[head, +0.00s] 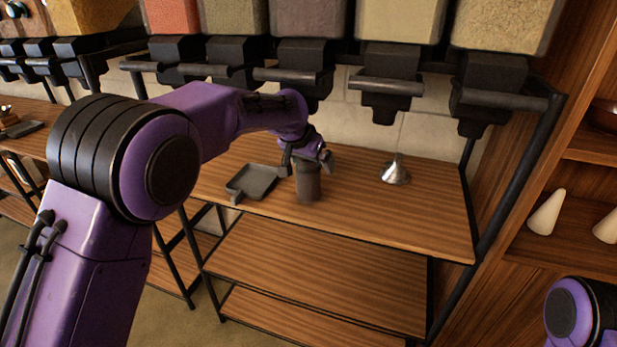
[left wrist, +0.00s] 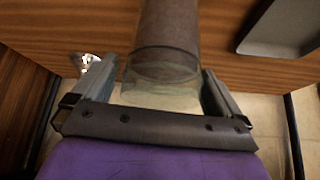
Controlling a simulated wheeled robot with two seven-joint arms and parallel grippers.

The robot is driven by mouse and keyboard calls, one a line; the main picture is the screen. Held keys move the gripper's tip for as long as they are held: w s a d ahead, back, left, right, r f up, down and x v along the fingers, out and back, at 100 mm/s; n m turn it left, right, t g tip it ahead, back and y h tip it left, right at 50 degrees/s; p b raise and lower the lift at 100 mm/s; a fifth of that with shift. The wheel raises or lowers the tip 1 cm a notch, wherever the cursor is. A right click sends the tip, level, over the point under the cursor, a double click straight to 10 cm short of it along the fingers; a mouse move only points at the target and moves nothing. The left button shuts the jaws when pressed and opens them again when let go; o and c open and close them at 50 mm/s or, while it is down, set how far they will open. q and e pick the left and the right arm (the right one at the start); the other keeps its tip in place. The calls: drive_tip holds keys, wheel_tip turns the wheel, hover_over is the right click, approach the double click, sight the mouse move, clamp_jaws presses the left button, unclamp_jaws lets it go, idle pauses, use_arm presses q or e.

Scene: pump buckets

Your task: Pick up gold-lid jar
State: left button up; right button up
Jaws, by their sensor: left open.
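A jar with brown contents (head: 308,184) stands upright on the wooden counter, just in front of my left gripper. No gold lid can be made out on it; its top is partly hidden by the gripper. In the left wrist view the jar (left wrist: 166,45) shows as a brown cylinder with a clear glassy end, lying between the two fingers. My left gripper (head: 306,162) is open, with a finger on each side of the jar (left wrist: 158,72) and a visible gap on both sides. My right gripper is not in view.
A dark scoop-like tray (head: 252,182) lies just left of the jar on the counter (head: 430,215). A metal funnel (head: 395,170) stands to the right. Dispensers with black spouts (head: 392,85) hang above. The counter between jar and funnel is clear.

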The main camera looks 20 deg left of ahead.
use_arm(q)
drive_tip(key=shift+s+r, duration=0.1)
drive_tip(key=shift+c, duration=0.7)
drive_tip(key=c, duration=1.5)
clamp_jaws()
drive_tip(key=shift+r, duration=0.15)
